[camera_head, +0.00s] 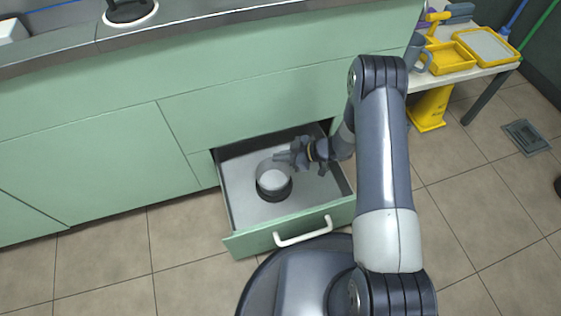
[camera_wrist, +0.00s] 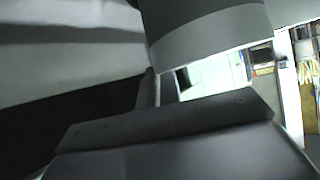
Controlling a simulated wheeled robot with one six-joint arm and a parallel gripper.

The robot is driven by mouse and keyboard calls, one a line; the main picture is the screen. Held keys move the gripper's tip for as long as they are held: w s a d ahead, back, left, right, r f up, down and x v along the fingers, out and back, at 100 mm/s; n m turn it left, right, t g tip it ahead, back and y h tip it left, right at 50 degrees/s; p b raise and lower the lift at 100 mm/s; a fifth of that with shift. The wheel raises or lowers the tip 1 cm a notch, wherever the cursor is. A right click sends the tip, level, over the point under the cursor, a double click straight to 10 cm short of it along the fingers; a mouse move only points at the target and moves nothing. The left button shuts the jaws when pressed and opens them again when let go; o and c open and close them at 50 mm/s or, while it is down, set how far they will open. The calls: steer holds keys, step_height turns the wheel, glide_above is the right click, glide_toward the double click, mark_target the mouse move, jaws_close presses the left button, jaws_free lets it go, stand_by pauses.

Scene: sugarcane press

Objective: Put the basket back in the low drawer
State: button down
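The low drawer (camera_head: 240,243) is pulled open below the green counter. A round basket (camera_head: 273,193), dark below with a pale band above, is inside the drawer's outline, near its middle. My gripper (camera_head: 281,158) reaches in from the right, with its tips at the basket's back rim. In the wrist view the basket (camera_wrist: 210,38) fills the upper middle as a curved grey wall, close above a dark part of my gripper (camera_wrist: 170,120). I cannot tell whether the fingers are closed on the rim, or whether the basket touches the drawer floor.
The white drawer handle (camera_head: 303,232) is on the drawer's front, close to my base. A side table (camera_head: 480,69) with yellow trays (camera_head: 451,57) stands at the upper right, with a yellow floor sign (camera_head: 430,109) beneath it.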

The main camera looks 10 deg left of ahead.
steer(key=shift+f, duration=0.9)
steer(key=shift+f, duration=0.1)
steer(key=c, duration=1.6)
jaws_free()
steer(key=shift+r, duration=0.2)
steer(key=p+v, duration=0.3)
steer(key=v, duration=0.9)
steer(key=shift+f+p, duration=0.1)
steer(key=shift+p, duration=0.2)
